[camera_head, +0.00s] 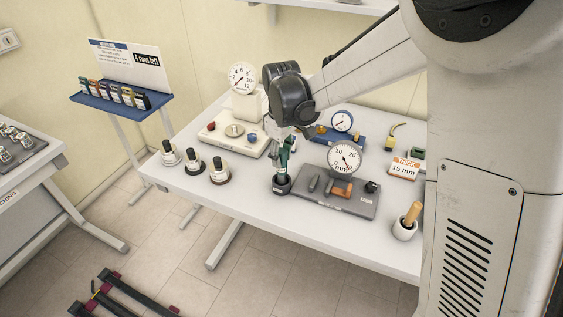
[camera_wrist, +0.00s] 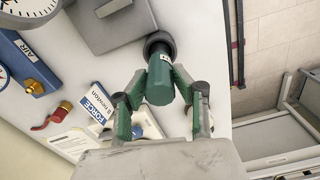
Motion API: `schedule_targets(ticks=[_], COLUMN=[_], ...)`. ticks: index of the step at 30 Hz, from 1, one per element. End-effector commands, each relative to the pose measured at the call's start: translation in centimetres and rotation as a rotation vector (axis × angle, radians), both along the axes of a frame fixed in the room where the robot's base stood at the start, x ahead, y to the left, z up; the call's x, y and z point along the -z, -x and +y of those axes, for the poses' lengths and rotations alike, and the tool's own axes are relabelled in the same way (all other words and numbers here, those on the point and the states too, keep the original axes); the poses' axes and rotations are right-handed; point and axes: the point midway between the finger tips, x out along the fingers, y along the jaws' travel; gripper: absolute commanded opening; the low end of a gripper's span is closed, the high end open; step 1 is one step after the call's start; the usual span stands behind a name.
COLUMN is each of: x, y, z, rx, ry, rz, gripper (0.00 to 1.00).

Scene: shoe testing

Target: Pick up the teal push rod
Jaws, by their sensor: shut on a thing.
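The teal push rod (camera_wrist: 160,82) shows in the wrist view as a teal cylinder between the two green finger pads of my gripper (camera_wrist: 160,88). The pads are shut on its sides. Its far end is at a dark round holder (camera_wrist: 159,44). In the head view my gripper (camera_head: 285,150) points down over the same dark holder (camera_head: 281,186) at the table's front edge. The rod (camera_head: 282,171) is upright there and partly hidden by the fingers. I cannot tell whether its lower end still sits in the holder.
A grey plate (camera_head: 354,204) with a dial gauge (camera_head: 344,158) lies close on the right. Several black-handled pieces (camera_head: 194,164) stand to the left. A white scale (camera_head: 222,140) is behind. A white cup (camera_head: 404,230) with a wooden handle stands at front right.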

Motion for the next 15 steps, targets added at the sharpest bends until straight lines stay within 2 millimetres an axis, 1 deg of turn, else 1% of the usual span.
schedule_targets(ticks=[4,8,15], x=[-2.3,-3.5,-6.3], y=[0.0,1.9,5.2], z=[0.0,1.9,5.1], rx=[0.0,-0.004,-0.003], ry=[0.0,0.0,0.0], rz=[0.0,0.0,0.0], gripper=[0.0,0.0,0.0])
